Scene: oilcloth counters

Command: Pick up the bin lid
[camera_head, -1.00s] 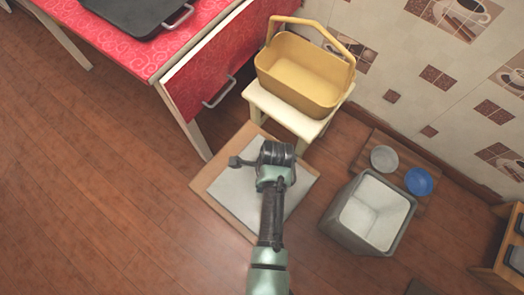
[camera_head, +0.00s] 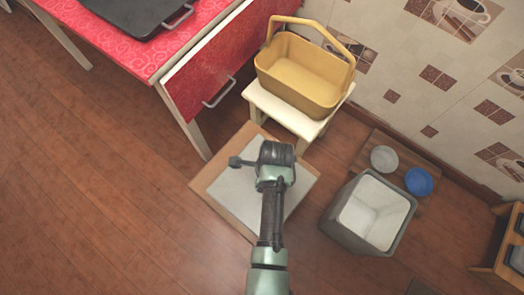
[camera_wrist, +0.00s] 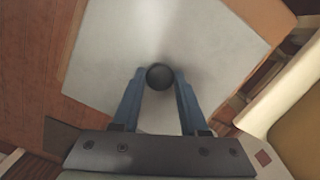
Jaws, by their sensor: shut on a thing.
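The bin lid is a flat pale grey square (camera_head: 234,193) on a tan square board (camera_head: 206,180) on the floor in the head view. In the wrist view the lid (camera_wrist: 150,30) fills the middle, with a round black knob (camera_wrist: 159,74) at its centre. My gripper (camera_wrist: 160,80) is shut on the knob, one blue finger on each side. In the head view my arm hides the fingers and part of the lid. I cannot tell whether the lid touches the board. The grey bin (camera_head: 343,232) stands open to the right, its pale inside showing.
A yellow basket (camera_head: 295,80) sits on a cream stool (camera_head: 269,105) behind the board. A red table with a drawer handle (camera_head: 219,93) is at upper left. A white bowl (camera_head: 384,158) and a blue bowl (camera_head: 418,181) lie behind the bin. The floor at left is clear.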

